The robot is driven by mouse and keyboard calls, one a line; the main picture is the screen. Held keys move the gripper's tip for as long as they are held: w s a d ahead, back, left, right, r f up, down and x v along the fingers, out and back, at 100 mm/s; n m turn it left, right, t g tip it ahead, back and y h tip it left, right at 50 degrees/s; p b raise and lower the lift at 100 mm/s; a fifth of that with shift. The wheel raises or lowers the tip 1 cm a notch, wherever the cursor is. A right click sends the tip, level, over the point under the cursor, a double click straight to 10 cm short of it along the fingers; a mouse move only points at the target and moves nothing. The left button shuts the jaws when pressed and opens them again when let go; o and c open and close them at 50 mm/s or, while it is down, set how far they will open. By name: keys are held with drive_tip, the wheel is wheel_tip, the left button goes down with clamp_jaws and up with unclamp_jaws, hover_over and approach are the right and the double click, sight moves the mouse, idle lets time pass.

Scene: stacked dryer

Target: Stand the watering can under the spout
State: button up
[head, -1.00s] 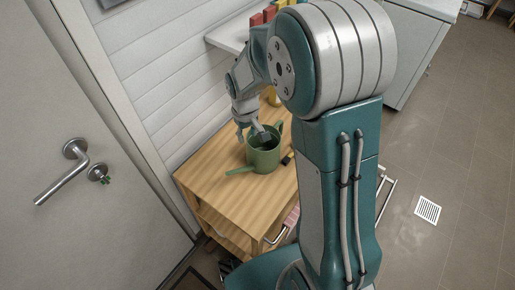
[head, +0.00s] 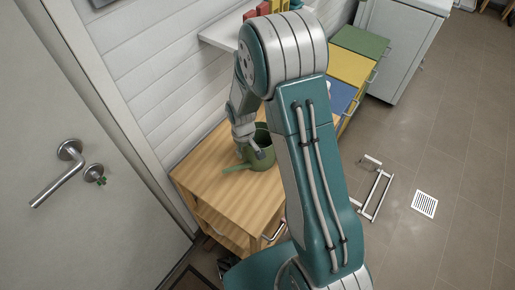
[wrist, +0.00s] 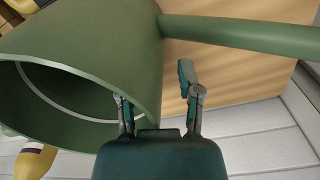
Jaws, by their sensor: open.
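The green watering can (head: 262,158) stands upright on the wooden cabinet top, with a long thin green part (head: 236,168) pointing left. In the wrist view the can (wrist: 110,35) fills the upper left, its open mouth facing the camera, and the long part (wrist: 240,35) runs right. My gripper (head: 256,153) is open at the can's rim. In the wrist view my gripper (wrist: 155,92) has one finger over the can's mouth and the other outside, with the wall seemingly between them. I cannot tell whether either finger touches. No separate fixed spout is recognisable.
The wooden cabinet (head: 235,195) stands against a white panelled wall, beside a door (head: 70,120). A shelf (head: 222,36) holds red and green things above. A unit with coloured fronts (head: 352,68) is behind. Open floor with a drain grate (head: 424,204) lies right.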

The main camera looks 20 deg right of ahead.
drive_tip(key=shift+d, duration=0.15)
clamp_jaws()
drive_tip(key=shift+a, duration=0.2)
drive_tip(key=shift+d+r, duration=0.1)
drive_tip(key=shift+r, duration=0.55)
drive_tip(key=s+d+r, duration=0.2)
drive_tip(key=s+r, duration=0.4)
drive_tip(key=s+d+r, duration=0.2)
drive_tip(key=s+r, duration=0.3)
drive_tip(key=s, duration=0.2)
drive_tip(key=shift+d+r, duration=0.3)
drive_tip(key=shift+r, duration=0.1)
